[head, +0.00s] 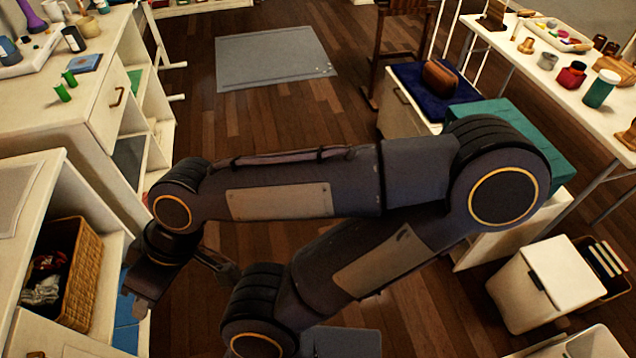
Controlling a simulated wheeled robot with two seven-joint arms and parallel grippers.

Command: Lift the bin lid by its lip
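A white bin (520,309) stands on the floor at the lower right of the head view. Its pale lid (560,268) lies flat on top, and a small dark lip or catch (535,279) shows at its near left edge. A folded dark arm, which I take to be my left one, fills the middle of the view. Its gripper (184,292) hangs at the lower left, far from the bin and next to the white shelving. Nothing shows clearly held in it. Its fingers are dark, and their spacing is unclear. My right gripper is not in view.
A dark open box (606,262) stands beside the bin. A teal box (515,122) sits behind my elbow. A wicker basket (78,280) sits in the shelving at the left. A grey mat (274,58) lies on the wooden floor, which is clear at the back middle.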

